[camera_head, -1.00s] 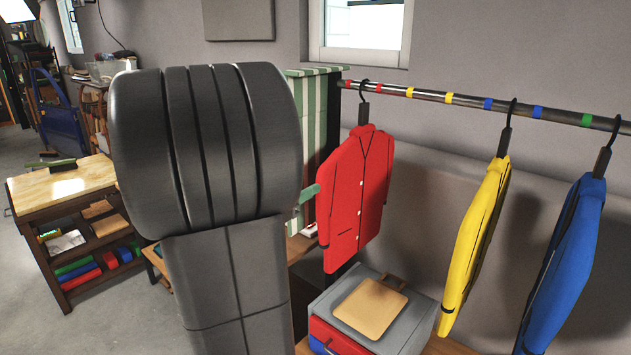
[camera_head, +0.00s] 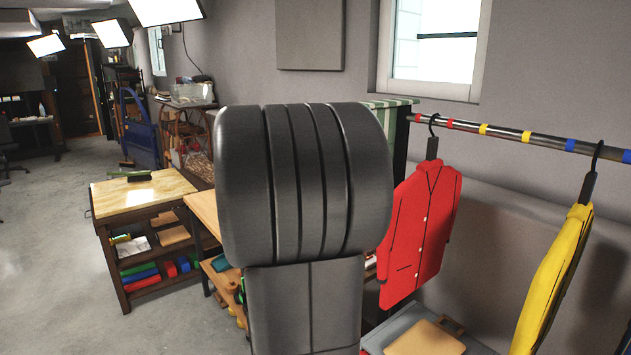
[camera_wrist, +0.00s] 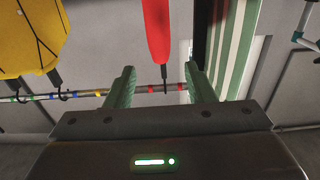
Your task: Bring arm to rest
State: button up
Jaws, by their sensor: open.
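My arm fills the middle of the head view as large dark grey links, and my gripper is hidden behind it there. In the wrist view my gripper (camera_wrist: 160,88) is open, with two green fingers apart and nothing held between them. A red coat (camera_head: 421,235) hangs on a rail (camera_head: 497,131) in the head view. In the wrist view the red coat (camera_wrist: 157,30) hangs beyond the fingers, and its hook shows in the gap between them. I cannot tell how far off it is.
A yellow coat (camera_head: 555,275) hangs to the right of the red one. A wooden-topped workbench (camera_head: 139,191) stands at left, and a blue car door (camera_head: 140,132) stands behind it. A grey box with a tan board (camera_head: 425,339) is below the coats. Open floor (camera_head: 50,240) lies at far left.

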jog(key=r+p+x, duration=0.1)
jog(key=x, duration=1)
jog(key=shift+s+d, duration=0.2)
jog(key=shift+s, duration=0.05)
